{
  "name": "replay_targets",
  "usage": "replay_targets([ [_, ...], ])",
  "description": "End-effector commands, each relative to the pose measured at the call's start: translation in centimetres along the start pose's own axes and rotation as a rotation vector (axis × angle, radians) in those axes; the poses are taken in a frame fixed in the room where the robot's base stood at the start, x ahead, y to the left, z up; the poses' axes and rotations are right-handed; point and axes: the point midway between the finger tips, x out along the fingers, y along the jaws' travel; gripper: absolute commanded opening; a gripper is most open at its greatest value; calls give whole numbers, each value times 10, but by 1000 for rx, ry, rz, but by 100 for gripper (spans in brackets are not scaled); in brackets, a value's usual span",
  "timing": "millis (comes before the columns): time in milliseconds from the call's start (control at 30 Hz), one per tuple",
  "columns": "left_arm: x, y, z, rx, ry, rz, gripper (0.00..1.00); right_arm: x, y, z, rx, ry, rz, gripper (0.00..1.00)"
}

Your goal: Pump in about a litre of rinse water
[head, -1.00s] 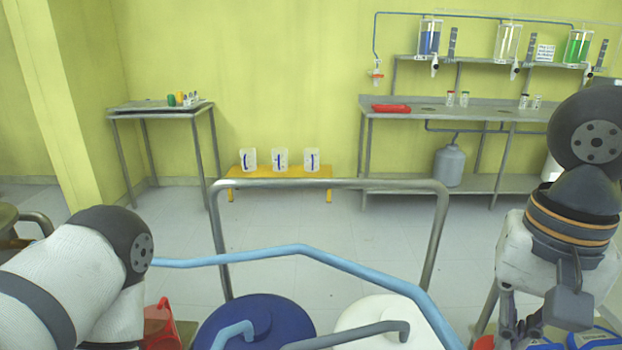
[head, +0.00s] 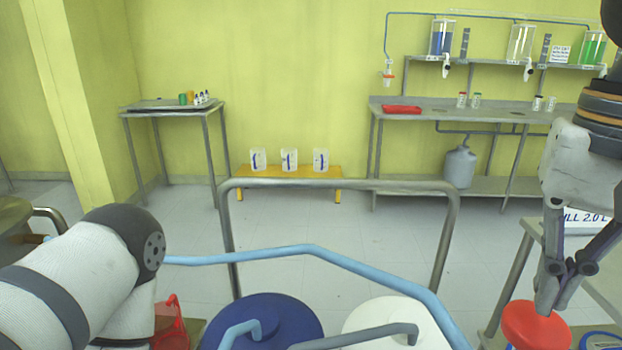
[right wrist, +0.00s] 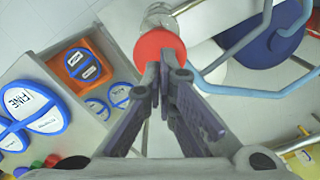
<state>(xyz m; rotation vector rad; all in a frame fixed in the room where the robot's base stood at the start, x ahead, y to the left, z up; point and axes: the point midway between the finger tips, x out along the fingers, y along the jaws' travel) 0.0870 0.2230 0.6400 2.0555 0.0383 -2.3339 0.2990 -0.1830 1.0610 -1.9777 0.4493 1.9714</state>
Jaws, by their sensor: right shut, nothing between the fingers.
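My right gripper (head: 550,300) is at the right of the head view, pointing down, its fingers shut and empty. A round red disc (head: 534,326) shows just below its fingertips; I take it for a push knob but cannot be sure. In the right wrist view the fingertips (right wrist: 166,76) lie over the near edge of the red disc (right wrist: 158,48); I cannot tell whether they touch it. A clear, glass-like part (right wrist: 158,17) shows beyond the disc. My left arm comes in from the left, its gripper out of view.
A blue lidded drum (head: 265,325) and a white one (head: 390,322) stand in front, with a blue pipe (head: 300,250) and a steel rail (head: 340,184) around them. Round-labelled blue-rimmed signs (right wrist: 30,105) lie beside my gripper.

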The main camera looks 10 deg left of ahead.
Motion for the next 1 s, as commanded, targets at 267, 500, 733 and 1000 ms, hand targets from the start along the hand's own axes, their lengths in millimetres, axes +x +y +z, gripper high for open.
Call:
replay_targets([
  [267, 0, 0, 0, 0, 0, 0, 25, 0, 0, 0, 0, 0, 0, 0],
  [500, 0, 0, 0, 0, 1, 0, 25, 4, 0, 0, 0, 0, 1, 0],
  [733, -1, 0, -1, 0, 3, 0, 25, 24, 0, 0, 0, 0, 2, 0],
  [1000, -1, 0, -1, 0, 3, 0, 25, 48, 0, 0, 1, -2, 3, 0],
])
